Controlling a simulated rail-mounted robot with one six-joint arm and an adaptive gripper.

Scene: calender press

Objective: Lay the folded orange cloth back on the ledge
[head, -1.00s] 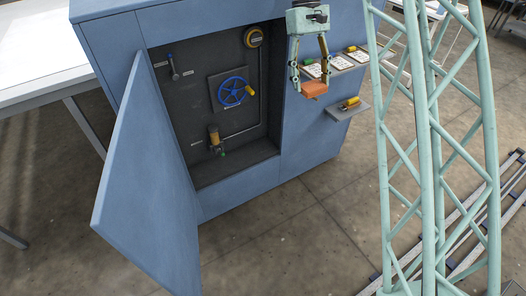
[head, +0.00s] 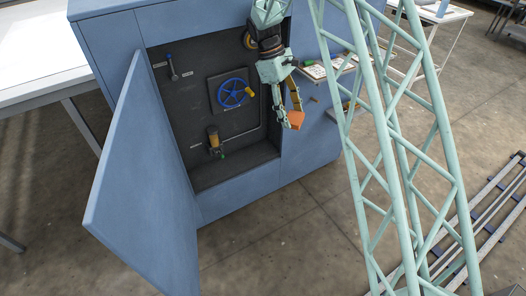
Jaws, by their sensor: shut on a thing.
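The folded orange cloth (head: 297,119) is held at the tips of my gripper (head: 295,114), which is shut on it. The gripper points down in front of the blue cabinet, by the right edge of its open recess. The cloth is in the air, to the left of the ledge (head: 333,115). The ledge juts from the cabinet front and is partly hidden behind my teal lattice arm. I cannot tell how far the cloth is from it in depth.
The cabinet door (head: 145,185) hangs open at the left. In the recess are a blue handwheel (head: 233,93), a lever (head: 172,66) and a yellow-topped valve (head: 214,138). A shelf with cards (head: 314,71) is above the ledge.

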